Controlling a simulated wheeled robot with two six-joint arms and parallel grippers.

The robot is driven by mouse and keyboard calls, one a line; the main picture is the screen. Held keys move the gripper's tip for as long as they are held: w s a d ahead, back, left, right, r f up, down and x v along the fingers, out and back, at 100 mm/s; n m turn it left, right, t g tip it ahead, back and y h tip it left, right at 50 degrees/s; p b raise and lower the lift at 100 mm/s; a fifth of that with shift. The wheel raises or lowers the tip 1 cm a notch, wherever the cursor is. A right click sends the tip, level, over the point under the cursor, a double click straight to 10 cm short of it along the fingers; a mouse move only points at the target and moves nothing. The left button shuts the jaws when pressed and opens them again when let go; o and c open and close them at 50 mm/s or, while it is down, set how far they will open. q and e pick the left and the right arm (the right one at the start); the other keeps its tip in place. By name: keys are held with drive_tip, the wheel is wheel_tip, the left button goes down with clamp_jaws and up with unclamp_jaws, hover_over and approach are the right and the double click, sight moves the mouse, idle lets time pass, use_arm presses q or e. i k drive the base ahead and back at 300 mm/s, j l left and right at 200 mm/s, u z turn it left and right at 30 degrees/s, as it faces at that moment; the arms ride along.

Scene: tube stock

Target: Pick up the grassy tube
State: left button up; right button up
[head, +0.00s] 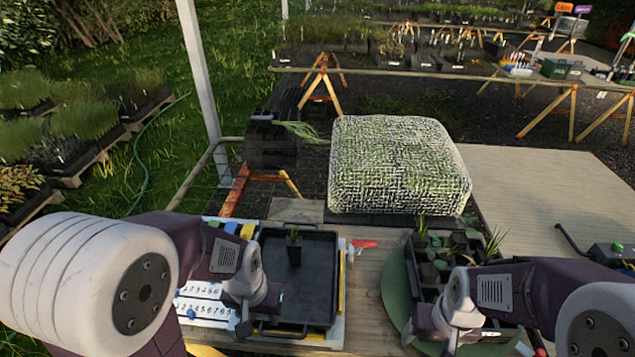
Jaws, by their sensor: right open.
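A small dark tube with an upright green plant (294,252) stands in the shallow black tray (318,292) at the middle. A tube with spiky, grass-like leaves (493,243) stands at the back right of the dark tube rack (428,286), and another with green leaves (421,232) at its back left. I cannot tell for certain which one is the grassy tube. My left gripper (243,325) points down at the tray's left edge, and its jaw opening is unclear. My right gripper (450,342) is open, low over the rack's front, nearer me than the leafy tubes.
A large mesh-covered grassy block (396,165) stands behind the rack and tray. A white numbered board (204,302) lies left of the tray. A red-handled tool (363,244) lies between tray and rack. A green round mat (398,292) lies under the rack.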

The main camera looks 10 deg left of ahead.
sight(294, 240)
drive_tip(key=j, duration=0.4)
drive_tip(key=i+j+u, duration=0.15)
drive_tip(key=j, duration=0.7)
drive_tip(key=i+j+u, duration=0.1)
drive_tip(key=j, duration=0.3)
